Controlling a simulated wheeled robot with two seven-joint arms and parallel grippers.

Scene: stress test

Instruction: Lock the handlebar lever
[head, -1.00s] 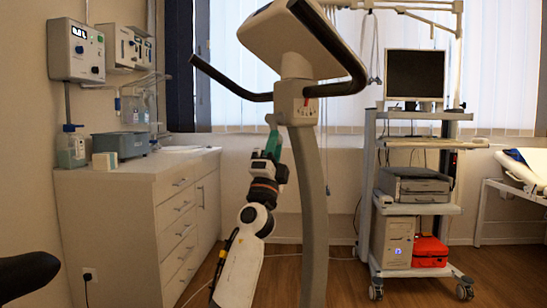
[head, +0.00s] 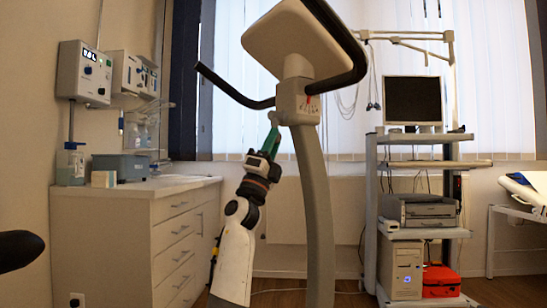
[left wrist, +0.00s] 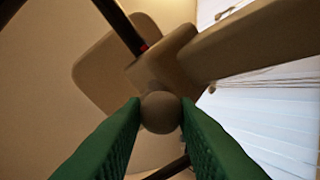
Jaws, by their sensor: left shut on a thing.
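The exercise bike's handlebar (head: 228,88) is black and curved, on a pale column (head: 316,220) with a beige clamp head (head: 298,102). The locking lever ends in a round grey knob (left wrist: 160,112), seen in the left wrist view between the green fingers. In the head view the lever (head: 272,117) shows only as a small part left of the clamp head. My left gripper (head: 271,138) comes up from below, just left of the column, and is shut on the lever's knob. The fingers hide part of the lever. My right gripper is not in view.
A white drawer cabinet (head: 135,235) stands left. A wheeled equipment trolley (head: 368,210) with a monitor (head: 413,102) stands right. The bike's column is close beside my left arm. A black rounded shape (head: 18,250) is at the lower left edge.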

